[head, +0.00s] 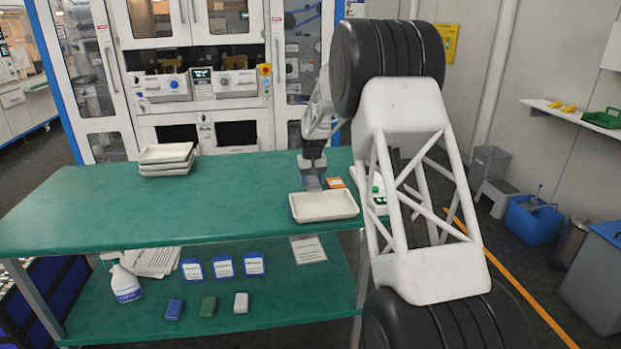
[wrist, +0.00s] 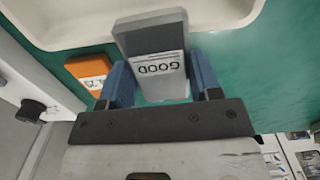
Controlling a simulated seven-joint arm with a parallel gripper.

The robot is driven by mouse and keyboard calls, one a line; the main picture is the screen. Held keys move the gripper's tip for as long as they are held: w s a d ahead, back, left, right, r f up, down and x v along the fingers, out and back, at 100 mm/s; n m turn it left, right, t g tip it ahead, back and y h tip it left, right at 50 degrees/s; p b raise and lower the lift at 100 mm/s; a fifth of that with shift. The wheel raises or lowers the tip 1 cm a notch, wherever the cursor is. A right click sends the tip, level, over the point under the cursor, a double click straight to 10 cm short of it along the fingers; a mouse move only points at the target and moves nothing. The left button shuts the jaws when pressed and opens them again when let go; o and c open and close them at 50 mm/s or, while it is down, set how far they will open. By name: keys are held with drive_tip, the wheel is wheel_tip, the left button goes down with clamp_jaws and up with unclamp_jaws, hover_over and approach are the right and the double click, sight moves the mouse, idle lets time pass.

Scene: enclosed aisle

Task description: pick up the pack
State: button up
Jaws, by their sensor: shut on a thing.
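The pack is a grey block with a white label reading "GOOD", upside down in the wrist view (wrist: 157,50). My gripper (wrist: 160,85) is shut on it, with a blue finger on each side. In the head view my gripper (head: 312,172) points down over the green table, just behind a white tray. The grey pack (head: 311,184) shows small below the fingers there, partly hidden. I cannot tell whether its lower end touches the table.
The white tray (head: 324,207) lies close to the pack on the green table (head: 230,200). An orange card or box (head: 335,183) is beside it. Stacked trays (head: 165,160) stand at the left. The table's middle is clear.

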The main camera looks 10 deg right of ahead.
drive_tip(key=shift+s+r, duration=0.2)
drive_tip(key=shift+s, duration=1.65)
drive_tip(key=shift+s+r, duration=0.15)
drive_tip(key=shift+s, duration=1.65)
drive_tip(key=shift+s+r, duration=0.2)
drive_tip(key=shift+s, duration=1.65)
drive_tip(key=shift+s, duration=0.1)
drive_tip(key=shift+s+d+r, duration=0.1)
drive_tip(key=shift+s+r, duration=0.05)
drive_tip(key=shift+s, duration=0.6)
drive_tip(key=s+d, duration=0.1)
drive_tip(key=s, duration=1.2)
drive_tip(key=shift+s+d+r+m, duration=0.15)
drive_tip(key=shift+s+d+m, duration=0.1)
drive_tip(key=shift+m, duration=0.15)
drive_tip(key=shift+w, duration=0.1)
hover_over(323, 209)
drive_tip(key=shift+w+f, duration=0.1)
drive_tip(key=shift+f, duration=0.6)
drive_tip(key=shift+f, duration=0.1)
drive_tip(key=shift+f, duration=1.7)
drive_tip(key=shift+f, duration=0.1)
